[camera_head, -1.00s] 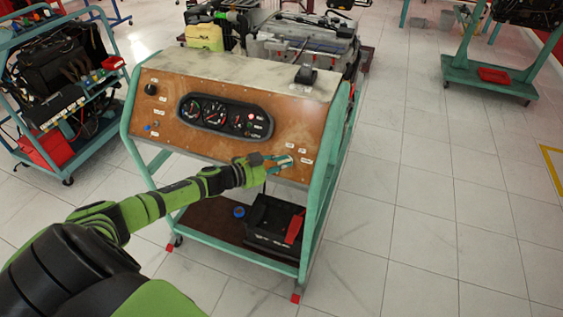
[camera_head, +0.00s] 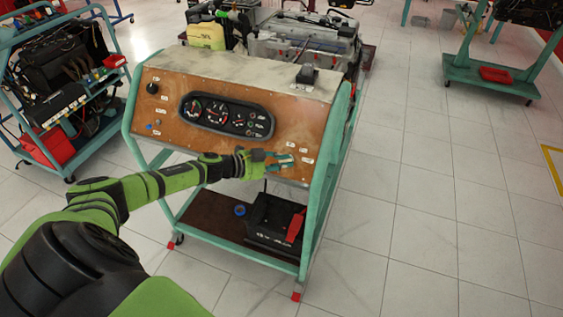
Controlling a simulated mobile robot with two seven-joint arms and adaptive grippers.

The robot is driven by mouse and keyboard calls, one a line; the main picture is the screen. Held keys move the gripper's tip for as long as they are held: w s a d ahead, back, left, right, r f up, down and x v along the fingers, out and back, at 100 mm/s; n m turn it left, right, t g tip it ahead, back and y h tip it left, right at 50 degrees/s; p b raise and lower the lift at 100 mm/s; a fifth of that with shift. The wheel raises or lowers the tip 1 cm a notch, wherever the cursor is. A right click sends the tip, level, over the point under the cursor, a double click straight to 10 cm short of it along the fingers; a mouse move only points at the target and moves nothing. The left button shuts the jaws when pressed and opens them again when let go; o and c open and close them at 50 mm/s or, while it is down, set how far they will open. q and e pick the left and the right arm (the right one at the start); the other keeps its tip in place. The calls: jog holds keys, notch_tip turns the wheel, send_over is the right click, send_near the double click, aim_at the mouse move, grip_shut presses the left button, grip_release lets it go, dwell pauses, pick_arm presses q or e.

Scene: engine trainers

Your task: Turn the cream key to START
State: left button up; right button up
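The brown control panel (camera_head: 225,142) is on a teal-framed trainer cart, with a dark gauge cluster (camera_head: 226,115) across its middle. My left gripper (camera_head: 281,161) is at the lower right of the panel, with its teal fingers against or just in front of the face, among small white labels (camera_head: 308,160). The cream key cannot be made out; the fingers cover that spot. Whether the fingers are closed on it is too small to tell. The label words cannot be read. My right gripper is not in view.
A black battery (camera_head: 268,220) with a red part is on the cart's lower shelf. An engine (camera_head: 300,40) stands behind the panel. Another trainer cart (camera_head: 70,100) is at the left and a teal stand (camera_head: 490,75) at the right. The tiled floor to the right is clear.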

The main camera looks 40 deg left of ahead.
pick_arm(q)
jog(key=shift+o, duration=1.2)
jog(key=shift+s+a+r, duration=0.1)
jog(key=shift+s+a, duration=0.1)
jog(key=v, duration=1.1)
jog(key=shift+s, duration=0.2)
jog(key=shift+r, duration=0.1)
